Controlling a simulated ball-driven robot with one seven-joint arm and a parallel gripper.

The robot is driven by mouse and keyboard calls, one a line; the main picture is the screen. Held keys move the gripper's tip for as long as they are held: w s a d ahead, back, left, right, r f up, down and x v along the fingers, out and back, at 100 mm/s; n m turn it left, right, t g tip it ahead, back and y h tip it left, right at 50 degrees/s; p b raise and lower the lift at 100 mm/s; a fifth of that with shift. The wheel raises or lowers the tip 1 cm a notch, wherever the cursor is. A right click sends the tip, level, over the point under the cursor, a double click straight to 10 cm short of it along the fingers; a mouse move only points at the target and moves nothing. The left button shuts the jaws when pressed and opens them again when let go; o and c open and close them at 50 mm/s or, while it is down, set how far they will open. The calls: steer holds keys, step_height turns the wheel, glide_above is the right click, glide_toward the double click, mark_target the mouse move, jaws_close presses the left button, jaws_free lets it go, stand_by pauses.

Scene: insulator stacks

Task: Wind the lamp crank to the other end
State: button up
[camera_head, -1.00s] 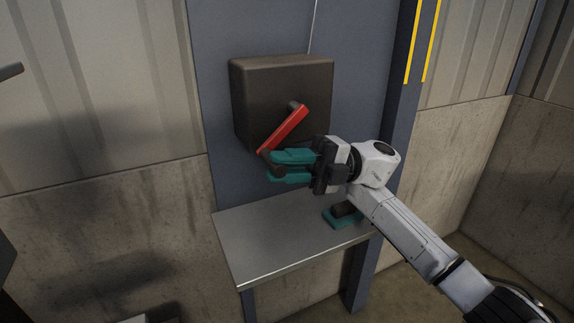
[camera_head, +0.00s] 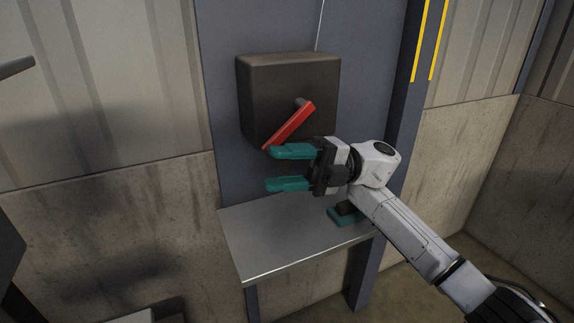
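The lamp crank has a red arm (camera_head: 289,126) on the front of a dark brown box (camera_head: 270,90). The arm slants from its pivot at upper right down to lower left. My gripper (camera_head: 280,168) is just below the crank's lower end, its two teal fingers spread wide, pointing left. Nothing shows held between the fingers.
The box is fixed to a blue-grey panel (camera_head: 222,100) with a thin line running up from it. Below is a grey metal shelf (camera_head: 262,252), with a small teal and dark object (camera_head: 345,214) at its right. A blue post with yellow stripes (camera_head: 400,120) stands to the right.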

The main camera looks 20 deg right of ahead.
steer(key=shift+d+r, duration=0.1)
steer(key=shift+d, duration=0.1)
steer(key=d+f, duration=0.2)
steer(key=d, duration=0.8)
steer(key=shift+w+d, duration=0.25)
steer(key=shift+f, duration=0.1)
